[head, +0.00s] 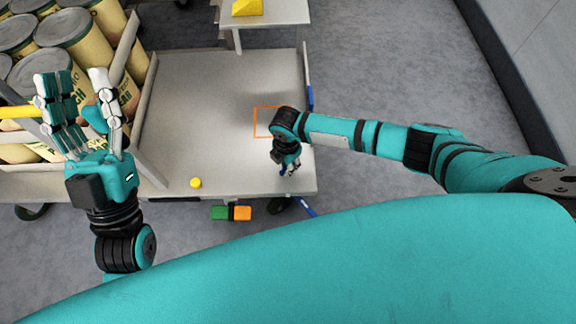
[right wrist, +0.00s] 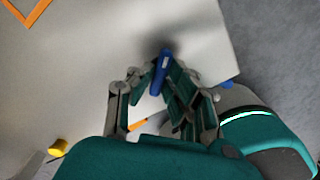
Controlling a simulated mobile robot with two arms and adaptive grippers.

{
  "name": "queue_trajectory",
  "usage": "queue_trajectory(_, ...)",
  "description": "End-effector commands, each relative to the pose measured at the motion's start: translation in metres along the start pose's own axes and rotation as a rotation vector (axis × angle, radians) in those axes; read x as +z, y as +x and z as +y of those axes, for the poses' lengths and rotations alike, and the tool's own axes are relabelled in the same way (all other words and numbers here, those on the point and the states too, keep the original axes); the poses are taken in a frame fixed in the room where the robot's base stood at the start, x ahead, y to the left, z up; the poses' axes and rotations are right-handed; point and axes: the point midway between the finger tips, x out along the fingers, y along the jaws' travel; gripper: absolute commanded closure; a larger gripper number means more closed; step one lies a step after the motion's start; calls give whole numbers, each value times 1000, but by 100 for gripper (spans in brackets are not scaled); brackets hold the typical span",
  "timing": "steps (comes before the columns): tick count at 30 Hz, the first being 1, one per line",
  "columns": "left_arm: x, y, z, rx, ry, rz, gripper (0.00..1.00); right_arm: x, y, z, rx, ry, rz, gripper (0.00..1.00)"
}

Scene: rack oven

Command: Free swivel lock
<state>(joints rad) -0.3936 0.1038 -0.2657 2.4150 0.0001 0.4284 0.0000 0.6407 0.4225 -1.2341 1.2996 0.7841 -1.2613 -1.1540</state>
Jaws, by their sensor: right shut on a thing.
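My right gripper (head: 289,170) is over the front right part of the grey cart deck (head: 215,100). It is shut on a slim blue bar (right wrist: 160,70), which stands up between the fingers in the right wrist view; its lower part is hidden. A green block and an orange block (head: 231,213) sit side by side below the deck's front edge, by a dark wheel. Which part is the swivel lock, I cannot tell. My left gripper (head: 82,95) is open and empty, fingers upward, in front of the cans.
Large cream cans (head: 85,40) stand behind a rail at the left. A yellow knob (head: 195,183) is near the deck's front edge. An orange square outline (head: 262,108) marks the deck. A second platform (head: 280,12) with a yellow block is behind. Floor at right is clear.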

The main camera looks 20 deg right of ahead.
Motion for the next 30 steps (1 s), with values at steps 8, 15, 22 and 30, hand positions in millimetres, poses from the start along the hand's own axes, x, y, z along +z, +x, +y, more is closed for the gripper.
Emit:
queue_trajectory(8,3,0,0,0,1,-20,60,1,0,-1,-2,-84,-1,100)
queue_trajectory(15,4,1,0,0,2,-27,60,1,0,0,-2,-157,-1,100)
queue_trajectory(22,9,1,-1,-1,2,-54,60,1,0,0,-2,-443,-2,100)
queue_trajectory(30,9,1,-1,-1,3,-52,60,1,0,-1,-2,-483,-1,100)
